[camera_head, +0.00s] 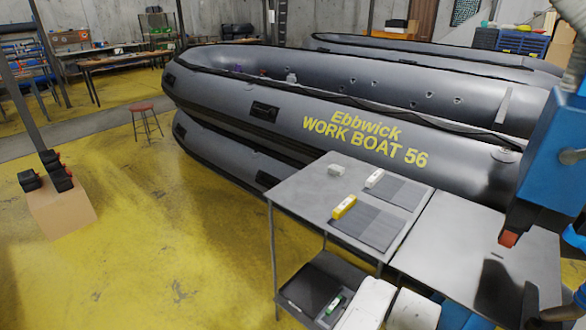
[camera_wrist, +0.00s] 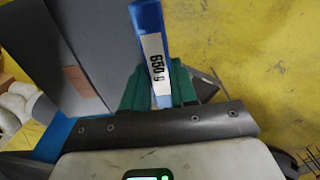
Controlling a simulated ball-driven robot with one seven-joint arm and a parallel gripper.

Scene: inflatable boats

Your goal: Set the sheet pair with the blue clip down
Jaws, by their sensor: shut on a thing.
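My gripper (camera_wrist: 158,88) has green fingers and is shut on the blue clip (camera_wrist: 147,22), which carries a white label with dark print. Its sheets cannot be clearly told apart from the grey surfaces (camera_wrist: 38,50) at the left of the wrist view. In the head view my blue arm comes down at the right over the grey table (camera_head: 450,235); the fingers and the blue clip cannot be made out there. On the table's left part lie a sheet pair (camera_head: 368,233) with a yellow clip (camera_head: 344,207) and another (camera_head: 405,195) with a white clip (camera_head: 374,178).
A small pale block (camera_head: 336,170) sits near the table's back left corner. A lower shelf (camera_head: 312,287) holds dark and white items. A grey inflatable boat (camera_head: 330,105) stands close behind the table. Yellow floor (camera_head: 150,235) is open to the left.

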